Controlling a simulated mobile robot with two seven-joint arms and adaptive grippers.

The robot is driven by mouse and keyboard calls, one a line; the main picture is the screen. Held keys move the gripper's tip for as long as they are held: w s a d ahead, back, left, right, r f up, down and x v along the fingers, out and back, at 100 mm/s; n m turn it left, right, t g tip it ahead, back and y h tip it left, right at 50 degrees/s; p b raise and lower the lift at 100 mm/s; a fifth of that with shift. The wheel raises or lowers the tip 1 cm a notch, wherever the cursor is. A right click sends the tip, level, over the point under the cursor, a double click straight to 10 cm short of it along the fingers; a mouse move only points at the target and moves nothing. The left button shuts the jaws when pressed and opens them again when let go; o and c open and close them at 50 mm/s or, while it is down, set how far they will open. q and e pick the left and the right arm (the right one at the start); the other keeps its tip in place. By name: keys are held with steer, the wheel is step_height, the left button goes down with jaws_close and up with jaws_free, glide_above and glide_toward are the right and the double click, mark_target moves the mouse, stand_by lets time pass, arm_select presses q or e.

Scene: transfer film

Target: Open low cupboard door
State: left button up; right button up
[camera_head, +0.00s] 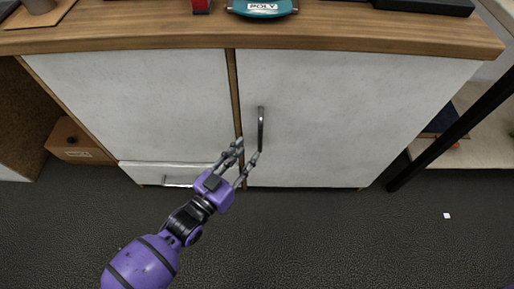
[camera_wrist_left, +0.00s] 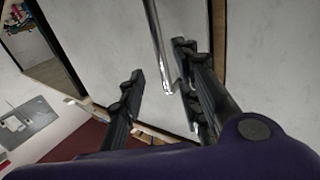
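The low cupboard has a white right door (camera_head: 340,110) with a dark vertical handle (camera_head: 261,128) near its left edge. The door looks shut. My left gripper (camera_head: 246,150) is open, just left of and below the handle's lower end in the head view. In the left wrist view the handle (camera_wrist_left: 158,45) shows as a silver bar, its lower end lying between the two spread fingers of the gripper (camera_wrist_left: 160,88). I cannot tell whether a finger touches it. My right gripper is not in view.
A white left door panel (camera_head: 135,100) sits beside it, above a drawer (camera_head: 170,174) with its own handle. The wooden top (camera_head: 300,35) bears a teal item (camera_head: 262,8). A dark post (camera_head: 450,135) stands at the right. The dark floor (camera_head: 330,240) in front is mostly clear.

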mark_target(259, 138)
arm_select(q)
steer(key=b+x, duration=0.1)
steer(key=x, duration=0.7)
steer(key=shift+f, duration=0.1)
jaws_close()
